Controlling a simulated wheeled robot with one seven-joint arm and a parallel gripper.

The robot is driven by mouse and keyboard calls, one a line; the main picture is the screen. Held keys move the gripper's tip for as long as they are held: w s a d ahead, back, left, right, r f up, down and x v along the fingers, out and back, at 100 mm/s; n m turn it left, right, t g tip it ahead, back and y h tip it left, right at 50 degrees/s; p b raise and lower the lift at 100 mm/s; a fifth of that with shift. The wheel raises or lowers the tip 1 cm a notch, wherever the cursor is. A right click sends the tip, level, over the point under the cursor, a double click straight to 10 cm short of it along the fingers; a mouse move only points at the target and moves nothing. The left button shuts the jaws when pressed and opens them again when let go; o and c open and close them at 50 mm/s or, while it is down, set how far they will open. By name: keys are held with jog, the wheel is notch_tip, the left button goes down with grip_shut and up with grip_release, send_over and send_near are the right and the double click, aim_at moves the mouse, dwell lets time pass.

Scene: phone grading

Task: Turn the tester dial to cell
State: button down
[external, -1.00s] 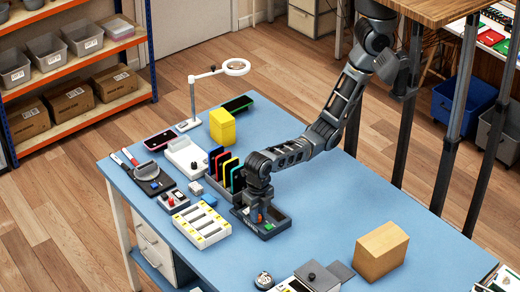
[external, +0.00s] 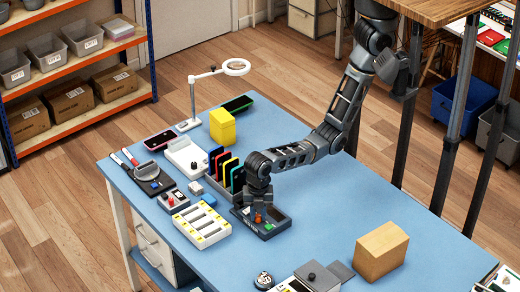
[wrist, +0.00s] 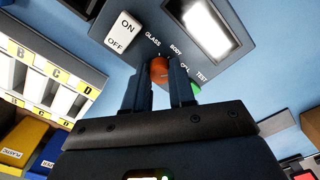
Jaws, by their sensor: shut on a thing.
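The tester (external: 268,232) is a dark box on the blue table, with a lit white screen (wrist: 208,25), a white ON/OFF switch (wrist: 122,34) and a green TEST button (wrist: 196,86). Its orange dial (wrist: 159,66) shows between my fingers in the wrist view. Labels GLASS, BODY and a partly covered third word lie around it. My gripper (wrist: 170,78) reaches down over the tester and is shut on the dial. The fingers hide much of the dial, and I cannot tell which label it points to.
A tray with yellow lettered strips (external: 203,226) lies left of the tester. A rack of coloured phones (external: 224,172) stands just behind. A yellow box (external: 222,127) is farther back, and a cardboard box (external: 381,251) sits to the right. The table's middle right is clear.

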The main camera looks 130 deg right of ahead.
aim_at(258, 216)
dwell(0.4)
jog(key=c, duration=0.9)
grip_release()
jog(key=shift+c, duration=0.2)
jog(key=shift+w+r, duration=0.2)
jog(key=shift+r, duration=2)
jog(key=shift+s+d+r, duration=0.15)
jog(key=shift+s+r, duration=0.05)
jog(key=shift+r, duration=0.3)
jog(key=shift+w+a+r, duration=0.1)
jog(key=shift+w+r, duration=0.1)
jog(key=shift+r, duration=0.25)
jog(key=shift+w+a+r, duration=0.1)
jog(key=shift+w+r, duration=0.05)
jog(key=shift+r, duration=0.3)
jog(key=shift+s+r, duration=0.25)
jog(key=shift+s+b, duration=0.1)
jog(key=shift+b, duration=0.2)
